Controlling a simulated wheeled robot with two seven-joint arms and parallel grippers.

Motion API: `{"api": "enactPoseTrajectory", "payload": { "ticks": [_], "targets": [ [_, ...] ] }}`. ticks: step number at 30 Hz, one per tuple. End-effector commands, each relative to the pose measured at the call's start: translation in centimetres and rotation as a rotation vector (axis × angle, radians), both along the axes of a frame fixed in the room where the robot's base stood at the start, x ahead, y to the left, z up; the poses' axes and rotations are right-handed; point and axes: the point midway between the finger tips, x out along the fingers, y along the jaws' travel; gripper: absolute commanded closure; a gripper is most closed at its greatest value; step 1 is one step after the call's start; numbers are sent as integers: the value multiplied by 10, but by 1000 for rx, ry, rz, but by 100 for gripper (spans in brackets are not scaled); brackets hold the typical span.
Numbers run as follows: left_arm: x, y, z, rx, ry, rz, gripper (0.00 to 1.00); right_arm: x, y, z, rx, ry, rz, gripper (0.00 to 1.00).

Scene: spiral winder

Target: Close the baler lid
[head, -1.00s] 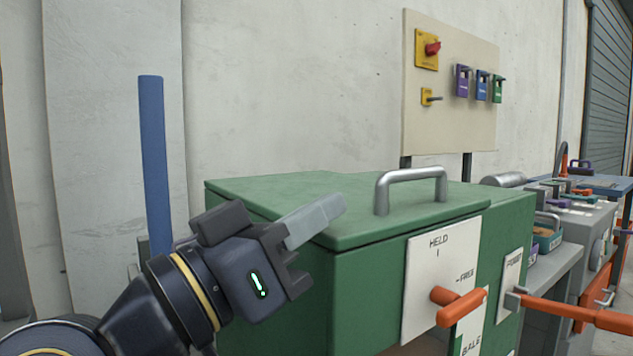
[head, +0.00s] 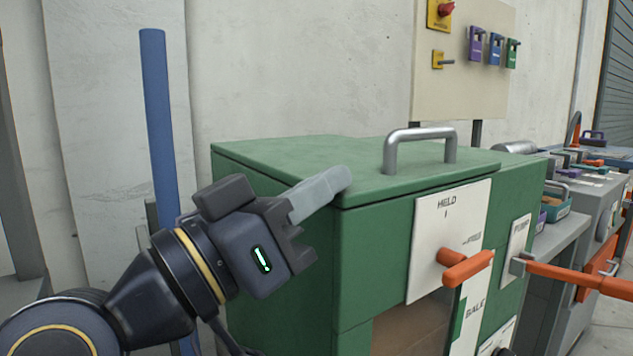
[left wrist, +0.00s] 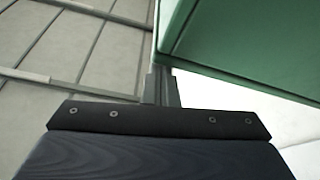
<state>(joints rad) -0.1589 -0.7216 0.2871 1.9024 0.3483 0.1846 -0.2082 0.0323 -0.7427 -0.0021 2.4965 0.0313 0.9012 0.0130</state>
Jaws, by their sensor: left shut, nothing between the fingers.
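The green baler (head: 375,235) stands in the middle of the head view. Its green lid (head: 290,158) lies flat on top of the body, with a thin seam under its front edge. A grey bar handle (head: 420,134) stands on the lid. My left gripper (head: 335,188) is shut and empty, its fingers in front of the lid's near left corner; I cannot tell whether they touch it. In the left wrist view the shut fingers (left wrist: 160,88) are beside a green panel (left wrist: 240,45). My right gripper is not in view.
An orange lever (head: 466,268) sticks out of the white "HELD / FREE" plate (head: 428,240) on the baler's front. A long orange pump lever (head: 580,278) reaches out at the right. A blue post (head: 158,125) stands behind my left arm. A switch board (head: 462,85) stands behind.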

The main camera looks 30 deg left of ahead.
Motion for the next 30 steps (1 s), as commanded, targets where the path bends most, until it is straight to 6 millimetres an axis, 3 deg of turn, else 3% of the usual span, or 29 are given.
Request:
{"api": "enactPoseTrajectory", "payload": {
  "ticks": [5,18,30],
  "targets": [
    [7,4,41,-7,-14,3,100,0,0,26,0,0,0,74],
    [-66,43,12,-11,-24,6,100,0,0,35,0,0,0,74],
    [-78,49,5,-9,-20,6,100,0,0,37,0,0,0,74]
  ]
}}
